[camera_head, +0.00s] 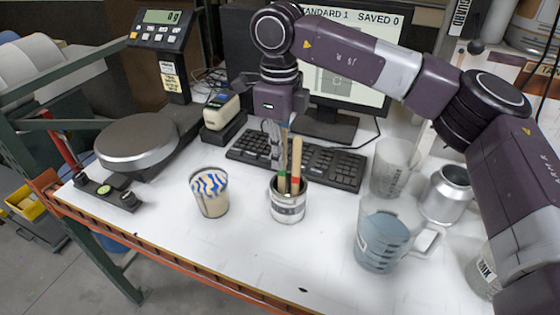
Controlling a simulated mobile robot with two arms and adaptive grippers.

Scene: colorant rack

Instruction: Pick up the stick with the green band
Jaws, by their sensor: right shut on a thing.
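The stick with the green band (282,183) stands in a small labelled metal can (288,209) on the white table. A second stick (296,163), with a reddish lower part, stands beside it in the same can. My right gripper (281,143) points down from above the can and is shut on the upper part of the green-banded stick. The fingers are small and hard to make out against the keyboard. The lower ends of both sticks are hidden inside the can. My left gripper is not in view.
A cup with blue streaks (210,194) stands left of the can. A jug of bluish liquid (383,240), a clear beaker (391,168) and a metal canister (447,195) stand to the right. A keyboard (335,166) lies behind. The front table is mostly clear.

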